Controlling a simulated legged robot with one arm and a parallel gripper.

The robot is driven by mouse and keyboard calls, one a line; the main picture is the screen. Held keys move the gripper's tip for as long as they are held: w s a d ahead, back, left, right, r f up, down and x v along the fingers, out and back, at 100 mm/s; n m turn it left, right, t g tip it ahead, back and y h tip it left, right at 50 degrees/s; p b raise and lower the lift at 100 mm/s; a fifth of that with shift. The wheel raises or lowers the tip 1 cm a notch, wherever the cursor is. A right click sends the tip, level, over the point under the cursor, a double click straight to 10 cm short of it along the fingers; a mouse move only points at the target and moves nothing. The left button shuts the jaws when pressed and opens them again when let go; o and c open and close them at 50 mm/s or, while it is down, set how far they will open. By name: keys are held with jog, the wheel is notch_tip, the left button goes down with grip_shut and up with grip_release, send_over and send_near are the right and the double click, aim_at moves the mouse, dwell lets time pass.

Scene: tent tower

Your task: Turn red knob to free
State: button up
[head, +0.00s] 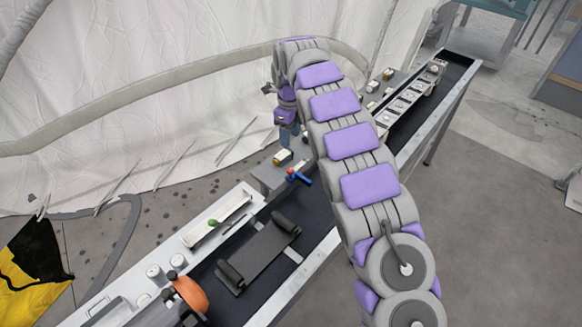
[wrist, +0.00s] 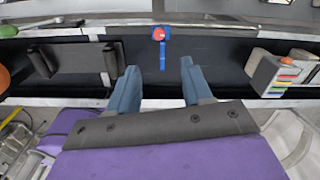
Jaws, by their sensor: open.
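The red knob (wrist: 159,34) is at the top centre of the wrist view, with a blue bar (wrist: 163,56) extending from it toward my gripper. In the head view, the red knob (head: 291,172) sits at the edge of the dark conveyor, with the blue bar pointing lower right. My gripper (wrist: 158,72) is open and empty. Its two blue fingers stand apart on either side of the bar's line, not touching it. In the head view my gripper (head: 287,133) hangs above and behind the knob, partly hidden by my arm.
The dark conveyor (head: 312,222) runs diagonally and carries a dark tray (head: 260,254). An orange round object (head: 191,293) and a green knob (head: 213,223) are near its left end. A box with coloured stripes (wrist: 277,76) is right of my fingers. White tent fabric (head: 150,70) rises behind.

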aim_at(290, 169)
notch_tip(290, 169, down, 14)
jog(key=b, duration=0.3)
jog(key=shift+a+f, duration=0.1)
jog(key=shift+f, duration=0.1)
grip_shut()
dwell(0.3)
